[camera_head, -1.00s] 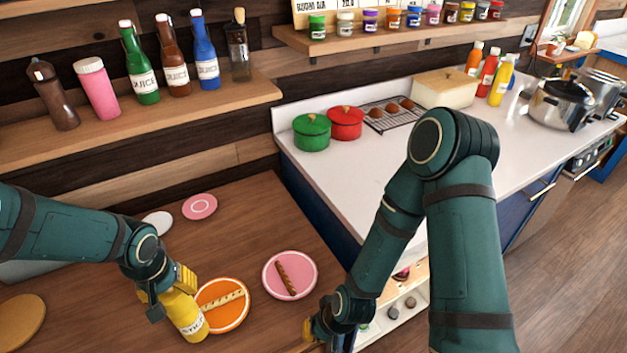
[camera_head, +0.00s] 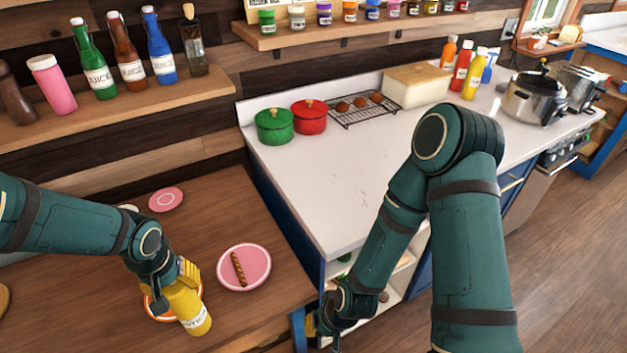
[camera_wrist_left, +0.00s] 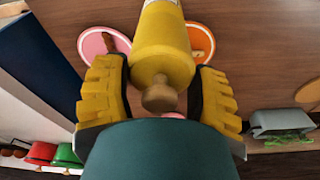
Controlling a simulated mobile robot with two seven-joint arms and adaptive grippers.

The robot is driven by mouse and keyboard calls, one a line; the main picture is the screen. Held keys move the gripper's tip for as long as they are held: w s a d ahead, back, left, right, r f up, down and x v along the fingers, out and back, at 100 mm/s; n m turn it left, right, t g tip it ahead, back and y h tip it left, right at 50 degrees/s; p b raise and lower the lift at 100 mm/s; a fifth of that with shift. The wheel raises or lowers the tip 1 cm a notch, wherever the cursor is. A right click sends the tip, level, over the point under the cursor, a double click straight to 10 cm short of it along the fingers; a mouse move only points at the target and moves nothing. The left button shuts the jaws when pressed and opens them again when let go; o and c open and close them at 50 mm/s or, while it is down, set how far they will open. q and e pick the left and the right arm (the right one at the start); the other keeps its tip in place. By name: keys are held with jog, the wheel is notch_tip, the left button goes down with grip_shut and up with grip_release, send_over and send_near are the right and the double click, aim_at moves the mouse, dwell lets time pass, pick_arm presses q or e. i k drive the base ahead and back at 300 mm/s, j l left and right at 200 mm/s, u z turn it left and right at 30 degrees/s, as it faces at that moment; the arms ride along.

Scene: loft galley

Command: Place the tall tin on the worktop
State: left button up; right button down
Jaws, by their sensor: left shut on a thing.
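The tall tin (camera_head: 187,306) is yellow with a white label and, in the left wrist view, a wooden knob on its near end (camera_wrist_left: 160,95). My left gripper (camera_head: 180,278) is shut on it; in the wrist view its two yellow fingers flank the tin. The tin is tilted in the head view, in front of an orange plate on the wooden table (camera_head: 80,285); I cannot tell its height above the table. The white worktop (camera_head: 335,185) is to the right, with bare room in its middle. My right gripper (camera_head: 322,325) is low by the worktop's front corner, its fingers mostly hidden.
A green pot (camera_head: 275,127), a red pot (camera_head: 310,118), a rack of brown buns (camera_head: 362,108) and a cream box (camera_head: 415,86) line the worktop's back. Sauce bottles (camera_head: 461,68) stand farther right. A pink plate (camera_head: 258,262) and an orange plate (camera_head: 153,313) are on the table.

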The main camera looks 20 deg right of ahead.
aim_at(354, 191)
jog(key=k+l, duration=0.1)
jog(key=l, duration=0.3)
jog(key=k+l, duration=0.1)
jog(key=l, duration=0.7)
jog(key=k+l, duration=0.15)
jog(key=l, duration=0.25)
